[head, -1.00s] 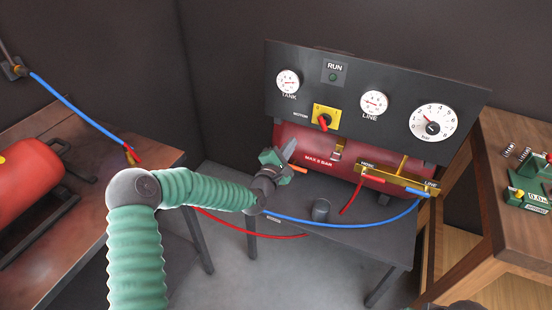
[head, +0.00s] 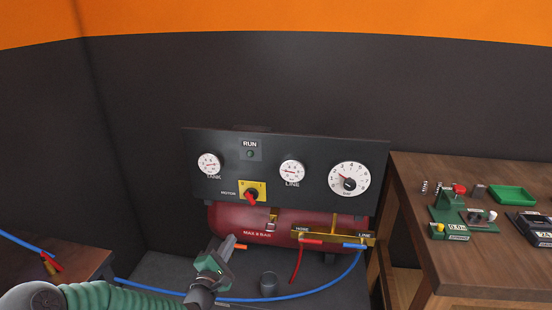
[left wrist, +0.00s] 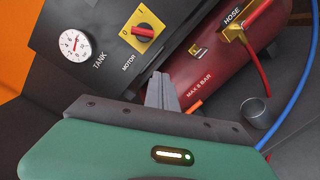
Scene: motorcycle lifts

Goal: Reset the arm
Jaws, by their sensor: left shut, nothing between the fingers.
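My left arm comes in from the lower left in the head view. Its gripper (head: 219,252) is shut and empty, in front of the left end of the red compressor tank (head: 250,222). In the left wrist view the closed fingers (left wrist: 160,92) point toward the tank and the black panel (left wrist: 92,38), with nothing held. The yellow motor switch with its red knob (head: 252,194) is on the panel, above and right of the gripper, apart from it. My right gripper is not in view.
A blue hose (head: 318,296) crosses in front of the tank. A dark cup (head: 268,284) stands nearby. A wooden bench (head: 480,268) with green devices is at right.

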